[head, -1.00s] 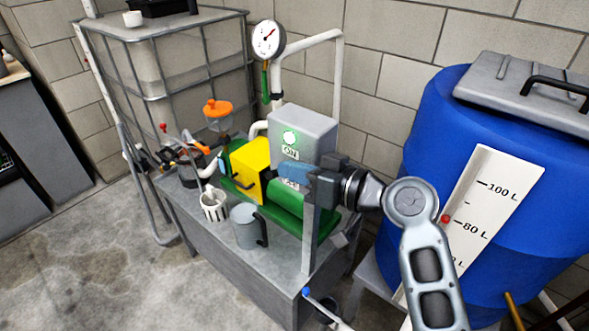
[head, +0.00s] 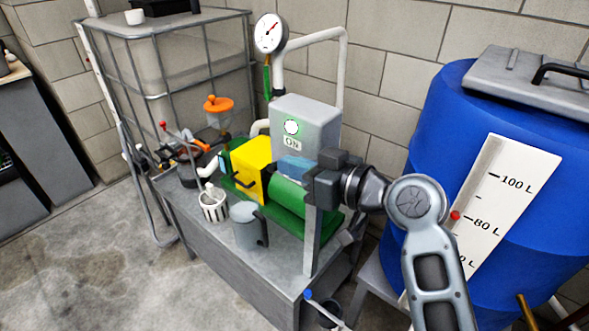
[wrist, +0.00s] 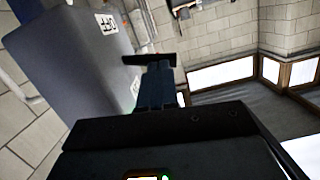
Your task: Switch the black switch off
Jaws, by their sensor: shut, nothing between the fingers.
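In the wrist view my gripper (wrist: 157,75) points along that face. A dark bar (wrist: 148,58) shows at the fingertips; I cannot tell if it is the black switch. The switch is not clear in the head view.
A yellow block (head: 250,168) and green pump (head: 290,200) lie beside and below my gripper. A grey mug (head: 246,228) and white basket (head: 213,205) stand in front. A pressure gauge (head: 270,33) is behind, and a blue barrel (head: 440,120) is right.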

